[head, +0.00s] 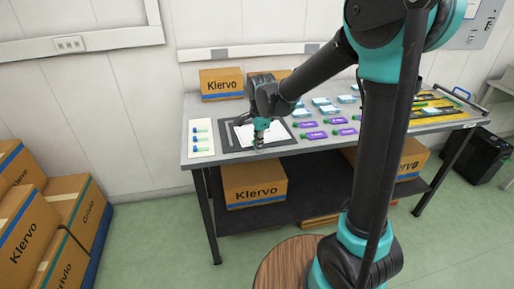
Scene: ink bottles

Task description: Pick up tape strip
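At the table's left end lies a pale card (204,151) with a few small blue and green strips (201,130) on it. They may be the tape strips, but they are too small to be sure. My gripper (259,144) points down over the front part of a dark mat with a white sheet (284,134) on it. It is to the right of the card and apart from it. The fingers are small and dark, so I cannot tell whether they are open or shut. Whatever is right under them is hidden.
Purple labelled items (313,135) and pale blue items (325,107) lie in the middle of the table. A yellow and black area (425,118) is at the right. Klervo boxes (221,84) stand at the back. My arm hides part of the table.

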